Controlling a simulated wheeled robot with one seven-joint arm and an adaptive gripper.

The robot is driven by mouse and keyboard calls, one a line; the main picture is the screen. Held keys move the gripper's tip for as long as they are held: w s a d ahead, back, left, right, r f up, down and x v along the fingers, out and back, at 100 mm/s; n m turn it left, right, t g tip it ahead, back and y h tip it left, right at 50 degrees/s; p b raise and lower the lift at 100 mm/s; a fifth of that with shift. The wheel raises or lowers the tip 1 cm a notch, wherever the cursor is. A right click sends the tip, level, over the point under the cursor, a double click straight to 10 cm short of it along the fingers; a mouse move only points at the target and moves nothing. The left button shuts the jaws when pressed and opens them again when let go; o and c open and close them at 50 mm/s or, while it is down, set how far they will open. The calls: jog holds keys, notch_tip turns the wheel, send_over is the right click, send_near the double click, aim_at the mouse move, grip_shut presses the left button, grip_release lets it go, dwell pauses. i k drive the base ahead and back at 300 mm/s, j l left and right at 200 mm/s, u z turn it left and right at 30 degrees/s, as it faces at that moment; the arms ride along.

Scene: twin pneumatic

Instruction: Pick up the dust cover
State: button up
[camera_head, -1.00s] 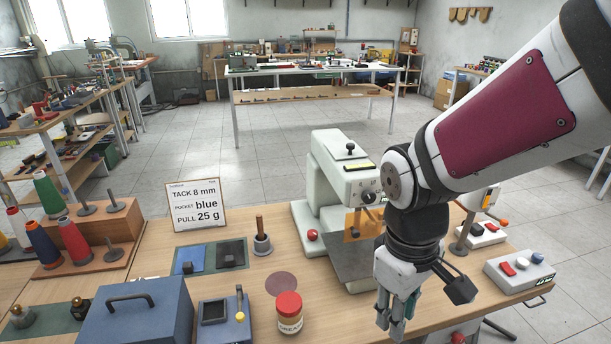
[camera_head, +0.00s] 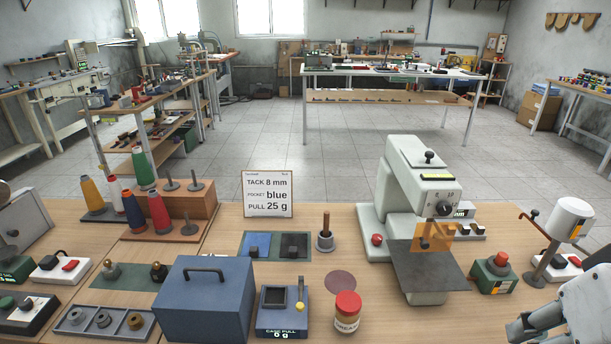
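A blue box-shaped cover (camera_head: 204,307) with a dark handle (camera_head: 205,272) on top stands on the bench at the front left of centre. It looks like the dust cover; what is under it is hidden. My gripper (camera_head: 520,330) shows only partly at the bottom right corner, cut off by the frame edge. It is far to the right of the cover and apart from it. Whether its fingers are open or shut is not clear.
A blue gauge reading 0 g (camera_head: 283,314) stands close right of the cover, then a red-lidded jar (camera_head: 347,315). A grey tray of bobbin parts (camera_head: 103,322) lies close left. Thread spools (camera_head: 158,212) stand behind. A pale sewing machine (camera_head: 408,195) stands at right.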

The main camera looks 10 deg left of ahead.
aim_at(201, 299)
jog(key=u, duration=1.2)
